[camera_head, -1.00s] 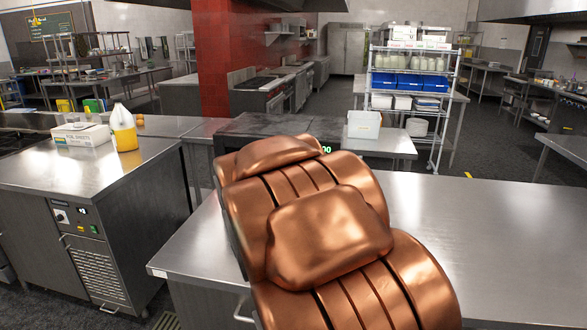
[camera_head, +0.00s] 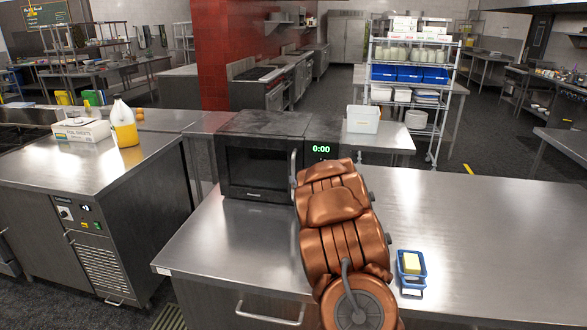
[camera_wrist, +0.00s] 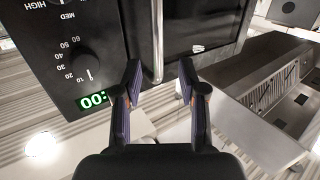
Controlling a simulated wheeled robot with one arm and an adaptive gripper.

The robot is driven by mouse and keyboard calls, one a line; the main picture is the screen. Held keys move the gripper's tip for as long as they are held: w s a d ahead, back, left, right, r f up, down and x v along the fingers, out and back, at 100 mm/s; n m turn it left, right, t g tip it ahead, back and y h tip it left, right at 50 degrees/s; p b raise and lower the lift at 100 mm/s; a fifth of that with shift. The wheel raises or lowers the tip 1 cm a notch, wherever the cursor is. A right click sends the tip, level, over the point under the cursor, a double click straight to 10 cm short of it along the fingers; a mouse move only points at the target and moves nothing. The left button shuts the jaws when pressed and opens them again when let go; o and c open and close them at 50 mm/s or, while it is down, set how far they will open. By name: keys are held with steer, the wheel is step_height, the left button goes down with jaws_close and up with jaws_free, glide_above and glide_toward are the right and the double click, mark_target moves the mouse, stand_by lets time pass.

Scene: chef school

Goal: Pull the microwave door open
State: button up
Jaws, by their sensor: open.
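The black microwave (camera_head: 262,126) stands on the steel counter, and its door (camera_head: 258,168) looks shut. The upright silver door handle (camera_head: 293,165) is at the door's right edge, partly hidden by my copper arm. In the wrist view, which is turned over, the handle (camera_wrist: 157,45) runs between the door (camera_wrist: 205,25) on the right and the dial panel (camera_wrist: 85,50) on the left. My gripper (camera_wrist: 160,64) is open, with one finger on each side of the handle's line; I cannot tell whether they touch it. The head view hides my fingers behind my arm.
The counter left of the microwave front is clear. A white bin (camera_head: 363,119) stands behind, and a yellow jug (camera_head: 125,130) on the left bench.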

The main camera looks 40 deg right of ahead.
mark_target(294, 171)
steer(key=shift+d+r+t, duration=0.1)
steer(key=shift+d+t, duration=0.2)
steer(key=shift+d, duration=0.05)
steer(key=shift+p+x, duration=1.35)
steer(key=shift+x, duration=1.55)
steer(key=shift+p+x, duration=0.3)
steer(key=shift+x, duration=0.65)
steer(key=shift+a, duration=0.1)
steer(key=shift+c, duration=0.3)
jaws_close()
